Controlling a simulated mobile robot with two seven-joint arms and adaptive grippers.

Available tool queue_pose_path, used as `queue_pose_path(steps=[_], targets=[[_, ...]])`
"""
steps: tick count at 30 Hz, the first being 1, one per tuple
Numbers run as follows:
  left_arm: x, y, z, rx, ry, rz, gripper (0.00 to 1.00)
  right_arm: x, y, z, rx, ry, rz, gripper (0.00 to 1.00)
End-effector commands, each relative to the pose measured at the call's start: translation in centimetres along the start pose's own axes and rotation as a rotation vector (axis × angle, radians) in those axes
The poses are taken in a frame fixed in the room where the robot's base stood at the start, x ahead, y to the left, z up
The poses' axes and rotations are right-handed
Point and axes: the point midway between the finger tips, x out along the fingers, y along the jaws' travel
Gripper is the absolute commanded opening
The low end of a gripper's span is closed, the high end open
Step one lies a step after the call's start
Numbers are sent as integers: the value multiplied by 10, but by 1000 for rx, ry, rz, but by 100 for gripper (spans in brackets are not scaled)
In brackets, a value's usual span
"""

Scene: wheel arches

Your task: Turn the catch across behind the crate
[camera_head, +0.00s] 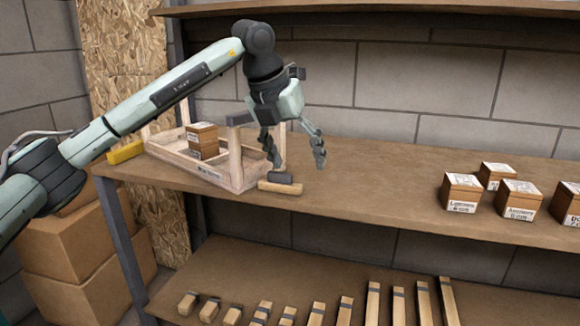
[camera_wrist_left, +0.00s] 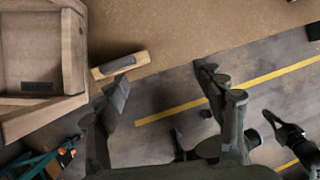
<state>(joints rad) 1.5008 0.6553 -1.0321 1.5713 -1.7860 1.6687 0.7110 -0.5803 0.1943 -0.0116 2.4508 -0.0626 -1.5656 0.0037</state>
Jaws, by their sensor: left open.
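The open-framed wooden crate (camera_head: 228,178) stands on the left part of the shelf and holds a small brown box (camera_head: 203,140). The catch (camera_head: 281,188), a light wooden bar with a dark grey piece by it, lies close to the crate's right front corner, roughly along the shelf's front edge. In the left wrist view the catch (camera_wrist_left: 120,65) is beside the crate's wall (camera_wrist_left: 73,50), with a small gap. My left gripper (camera_head: 297,163) is open, fingers down, above and slightly right of the catch, with nothing between them.
A yellow block (camera_head: 125,152) lies at the shelf's left end. Several small labelled boxes (camera_head: 461,192) stand on the right. The shelf (camera_head: 370,185) between is clear. A lower shelf holds several wooden pieces (camera_head: 372,300). An upper shelf (camera_head: 400,8) runs overhead.

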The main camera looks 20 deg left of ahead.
Motion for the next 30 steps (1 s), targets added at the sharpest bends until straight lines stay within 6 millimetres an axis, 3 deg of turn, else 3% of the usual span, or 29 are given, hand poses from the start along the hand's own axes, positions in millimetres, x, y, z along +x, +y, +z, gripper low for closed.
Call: queue_pose_path(steps=[1,3,6,19,30], targets=[[-14,20,4,-20,-7,79,69,-1,0,1,0,-1,1,0],[-26,38,5,-45,-8,150,69,-3,1,1,0,0,2,0],[-29,48,5,-60,-6,192,69,-5,1,1,1,1,3,0],[32,59,4,-58,-3,190,69,-5,1,0,1,2,3,0],[44,61,5,-57,-6,189,69,-2,1,2,0,-4,2,0]])
